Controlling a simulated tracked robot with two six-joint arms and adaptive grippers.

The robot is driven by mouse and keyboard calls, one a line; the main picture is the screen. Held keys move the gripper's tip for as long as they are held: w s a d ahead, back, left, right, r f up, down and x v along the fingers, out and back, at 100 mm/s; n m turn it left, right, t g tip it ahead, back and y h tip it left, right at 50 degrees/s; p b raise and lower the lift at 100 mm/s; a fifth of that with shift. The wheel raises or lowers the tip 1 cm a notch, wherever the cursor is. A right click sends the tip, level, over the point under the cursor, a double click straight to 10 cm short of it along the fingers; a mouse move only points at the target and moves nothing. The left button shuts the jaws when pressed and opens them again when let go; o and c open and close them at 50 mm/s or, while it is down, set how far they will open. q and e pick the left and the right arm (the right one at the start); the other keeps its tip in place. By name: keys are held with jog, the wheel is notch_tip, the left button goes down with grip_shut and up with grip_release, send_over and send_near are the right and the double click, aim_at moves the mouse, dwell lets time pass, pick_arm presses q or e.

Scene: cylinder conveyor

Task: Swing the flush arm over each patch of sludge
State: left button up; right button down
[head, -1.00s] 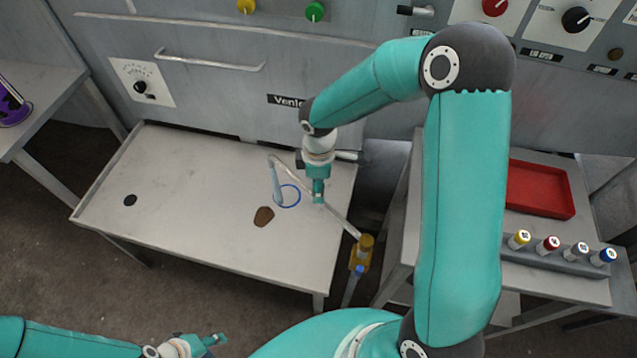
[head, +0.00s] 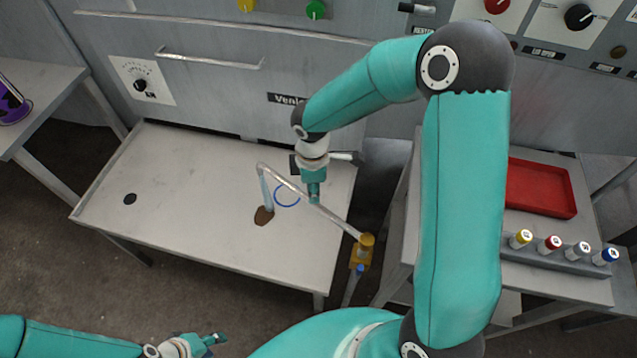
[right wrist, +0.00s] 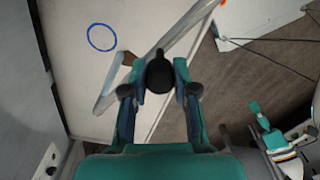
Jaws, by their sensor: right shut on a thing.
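The flush arm (head: 325,212), a bent metal pipe, runs from a yellow pivot (head: 362,250) at the tray's right side out over the tray. A pale blue stream (head: 265,188) hangs from its tip and meets the brown sludge patch (head: 264,217), hiding part of it. My right gripper (head: 314,198) is at the pipe's middle; in the right wrist view it (right wrist: 160,80) is shut on a black knob (right wrist: 160,70) by the pipe (right wrist: 185,32). My left gripper (head: 217,339) is low in front of the tray, away from it; its jaw gap is unclear.
A blue ring (head: 287,195) is marked on the grey tray (head: 190,175), right of the sludge. A dark hole (head: 130,199) is at the tray's left. A red bin (head: 540,188) and several capped vials (head: 550,243) stand on the right table. The tray's left half is clear.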

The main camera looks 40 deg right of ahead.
jog(key=shift+s+a+n, duration=0.25)
jog(key=shift+a+n, duration=0.35)
jog(key=shift+a, duration=0.15)
jog(key=c, duration=0.9)
grip_release()
notch_tip(320, 180, up, 12)
